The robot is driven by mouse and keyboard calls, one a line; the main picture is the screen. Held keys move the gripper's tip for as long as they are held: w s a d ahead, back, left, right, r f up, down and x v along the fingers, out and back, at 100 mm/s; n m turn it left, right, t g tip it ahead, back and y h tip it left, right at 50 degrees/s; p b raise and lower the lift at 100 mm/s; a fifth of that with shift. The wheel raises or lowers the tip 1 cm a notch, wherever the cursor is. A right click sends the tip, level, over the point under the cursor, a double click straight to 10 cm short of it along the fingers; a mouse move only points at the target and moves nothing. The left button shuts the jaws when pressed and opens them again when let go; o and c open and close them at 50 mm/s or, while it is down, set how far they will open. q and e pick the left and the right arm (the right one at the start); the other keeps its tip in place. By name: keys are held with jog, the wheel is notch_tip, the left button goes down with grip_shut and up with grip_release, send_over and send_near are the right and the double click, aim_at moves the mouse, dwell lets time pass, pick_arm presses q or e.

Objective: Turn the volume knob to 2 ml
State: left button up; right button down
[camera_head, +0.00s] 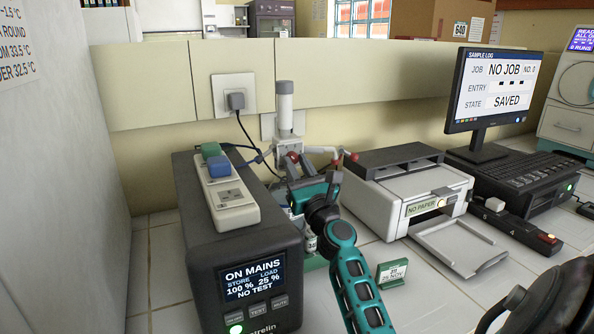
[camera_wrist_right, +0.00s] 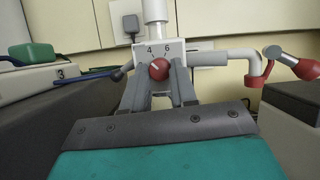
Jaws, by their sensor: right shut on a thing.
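The volume knob (camera_wrist_right: 159,69) is a small red dial on the front of a white dispenser (camera_wrist_right: 173,48) in the right wrist view. The numerals 4 and 6 show above it; a pale mark on the knob seems to point up and left, towards the 4, but is too small to read surely. My right gripper (camera_wrist_right: 159,76) is shut on the knob, one grey finger on each side. In the head view the dispenser (camera_head: 285,103) stands behind my right gripper (camera_head: 309,176), which hides most of its lower part.
A dark power unit (camera_head: 245,262) with a power strip (camera_head: 228,198) on top stands close to the left. A printer (camera_head: 405,195) with red-ended levers near it is at right. A green date card (camera_head: 392,271) stands in front. The monitor (camera_head: 497,88) reads "NO JOB".

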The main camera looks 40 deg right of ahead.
jog(key=n+y, duration=0.1)
jog(key=n, duration=0.1)
jog(key=n+y+b, duration=0.1)
jog(key=n, duration=0.2)
jog(key=n+y, duration=0.2)
jog(key=shift+s+d+t, duration=0.1)
jog(key=shift+d+t, duration=0.15)
jog(key=shift+t, duration=0.15)
pick_arm(q)
jog(key=shift+d+f+b, duration=0.25)
jog(key=shift+f+b, duration=0.1)
jog(key=shift+f, duration=0.5)
pick_arm(e)
jog(key=shift+r+n+y, duration=0.1)
jog(key=shift+n+y, duration=0.5)
jog(key=shift+n, duration=0.7)
pick_arm(q)
jog(key=shift+r, duration=0.1)
pick_arm(e)
jog(key=c, duration=0.9)
grip_release()
pick_arm(q)
jog(key=shift+a, duration=0.1)
